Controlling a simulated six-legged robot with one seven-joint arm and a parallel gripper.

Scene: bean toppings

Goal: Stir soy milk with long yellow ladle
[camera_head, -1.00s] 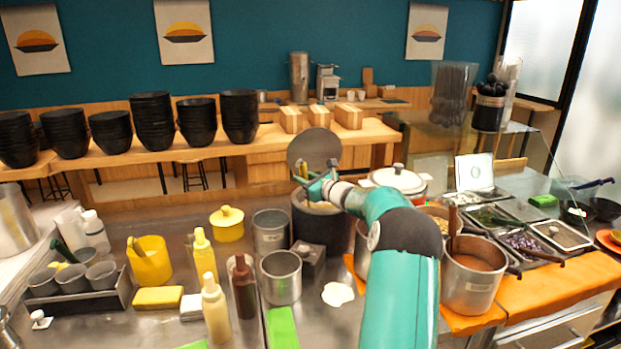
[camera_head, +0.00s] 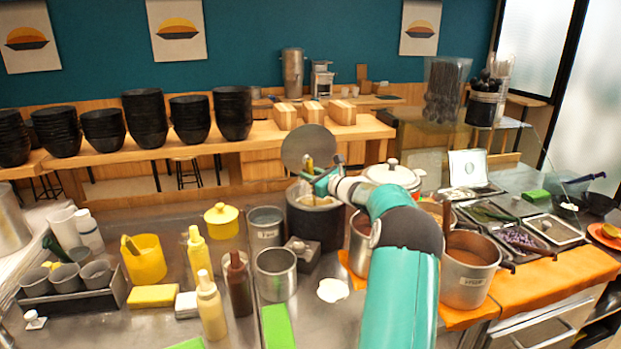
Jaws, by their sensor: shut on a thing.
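A dark round pot (camera_head: 316,226) stands on the counter ahead, with its grey lid (camera_head: 309,148) raised behind it. Pale soy milk shows in small part at its mouth. My gripper (camera_head: 316,180) is over the pot's mouth at the end of my teal arm. It is shut on the long yellow ladle (camera_head: 309,164), whose yellow upper part shows by the fingers. The ladle's lower end is hidden, so I cannot tell how deep it reaches.
Metal cans (camera_head: 276,273) and sauce bottles (camera_head: 211,305) stand left of the pot. A white lidded pot (camera_head: 393,176) and a metal pot of brown sauce (camera_head: 469,270) are at right. Topping trays (camera_head: 520,240) lie farther right.

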